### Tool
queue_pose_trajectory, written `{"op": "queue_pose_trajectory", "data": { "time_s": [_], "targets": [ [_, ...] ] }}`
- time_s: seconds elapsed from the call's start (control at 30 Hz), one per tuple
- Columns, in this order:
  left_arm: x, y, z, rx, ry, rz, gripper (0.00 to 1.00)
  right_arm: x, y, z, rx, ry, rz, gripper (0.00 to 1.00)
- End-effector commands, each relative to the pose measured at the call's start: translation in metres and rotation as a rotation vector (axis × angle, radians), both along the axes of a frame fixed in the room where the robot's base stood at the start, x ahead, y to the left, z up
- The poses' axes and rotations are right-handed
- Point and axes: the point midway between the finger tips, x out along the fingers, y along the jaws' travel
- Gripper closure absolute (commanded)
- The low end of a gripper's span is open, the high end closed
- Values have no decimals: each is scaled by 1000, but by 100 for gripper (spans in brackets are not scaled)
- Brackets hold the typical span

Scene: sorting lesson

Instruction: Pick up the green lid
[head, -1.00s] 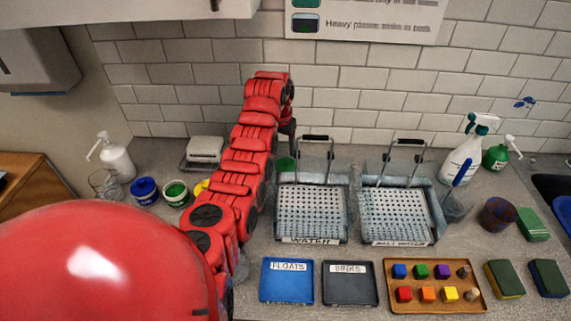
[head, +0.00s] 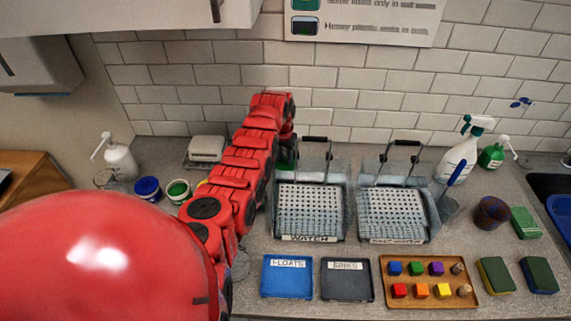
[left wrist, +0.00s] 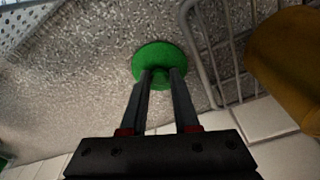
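The green lid (left wrist: 150,57) is a round disc with a small knob, seen on the speckled counter in the left wrist view. My left gripper (left wrist: 161,74) points at it, with its two fingertips on either side of the knob. Whether the fingers press on the knob or stand just clear of it is not clear. In the head view the lid (head: 287,160) is a small green patch behind the left basket, partly hidden by my red left arm and its dark gripper (head: 287,150). My right gripper is in neither view.
Wire baskets in the WATER tub (head: 308,238) and a second tub (head: 392,237) stand close to the right. A blue pot (head: 147,188) and a green-labelled pot (head: 178,190) stand left of my arm. A tiled wall rises behind. In the wrist view, metal bars (left wrist: 212,60) run beside the lid.

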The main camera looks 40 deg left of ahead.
Motion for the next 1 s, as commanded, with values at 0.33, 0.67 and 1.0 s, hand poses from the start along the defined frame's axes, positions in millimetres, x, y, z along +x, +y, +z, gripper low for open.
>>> {"op": "queue_pose_trajectory", "data": {
  "time_s": [0.33, 0.67, 1.0],
  "targets": [
    [0, 0, 0, 0, 0, 0, 100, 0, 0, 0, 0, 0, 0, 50],
    [0, 0, 5, 0, 0, 0, 100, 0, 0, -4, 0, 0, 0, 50],
    [2, 1, 51, 3, -7, 0, 100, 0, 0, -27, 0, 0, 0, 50]
  ]
}}
